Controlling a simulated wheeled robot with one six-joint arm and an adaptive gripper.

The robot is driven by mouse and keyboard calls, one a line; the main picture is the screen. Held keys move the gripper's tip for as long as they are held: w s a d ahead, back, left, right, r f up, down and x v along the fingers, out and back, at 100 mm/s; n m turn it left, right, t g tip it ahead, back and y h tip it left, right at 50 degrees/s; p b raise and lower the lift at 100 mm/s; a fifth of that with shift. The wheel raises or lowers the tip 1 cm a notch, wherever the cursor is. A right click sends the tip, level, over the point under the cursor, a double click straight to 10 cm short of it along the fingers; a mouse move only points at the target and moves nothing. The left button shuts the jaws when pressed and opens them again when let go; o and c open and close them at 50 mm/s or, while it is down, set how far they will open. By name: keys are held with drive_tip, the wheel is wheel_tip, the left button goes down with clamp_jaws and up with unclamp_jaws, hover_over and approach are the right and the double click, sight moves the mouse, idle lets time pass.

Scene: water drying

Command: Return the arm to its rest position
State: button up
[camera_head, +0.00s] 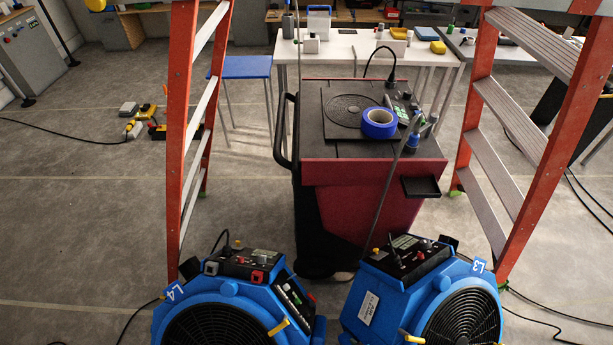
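My arm and gripper do not show in the head camera view, so their pose is hidden from me. Two blue fans stand on the floor at the bottom of the view. The left fan (232,300), marked L4, has a black control panel with knobs on top. The right fan (425,300), marked L3, has a similar panel. Behind them stands a red and black cart (365,195) with a roll of blue tape (379,123) on its black top.
Orange ladder legs rise at left (184,120) and right (560,150), framing the cart. A white table (345,50) and a blue stool (247,68) stand behind. Cables lie on the floor at both sides. Open floor (80,210) lies at left.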

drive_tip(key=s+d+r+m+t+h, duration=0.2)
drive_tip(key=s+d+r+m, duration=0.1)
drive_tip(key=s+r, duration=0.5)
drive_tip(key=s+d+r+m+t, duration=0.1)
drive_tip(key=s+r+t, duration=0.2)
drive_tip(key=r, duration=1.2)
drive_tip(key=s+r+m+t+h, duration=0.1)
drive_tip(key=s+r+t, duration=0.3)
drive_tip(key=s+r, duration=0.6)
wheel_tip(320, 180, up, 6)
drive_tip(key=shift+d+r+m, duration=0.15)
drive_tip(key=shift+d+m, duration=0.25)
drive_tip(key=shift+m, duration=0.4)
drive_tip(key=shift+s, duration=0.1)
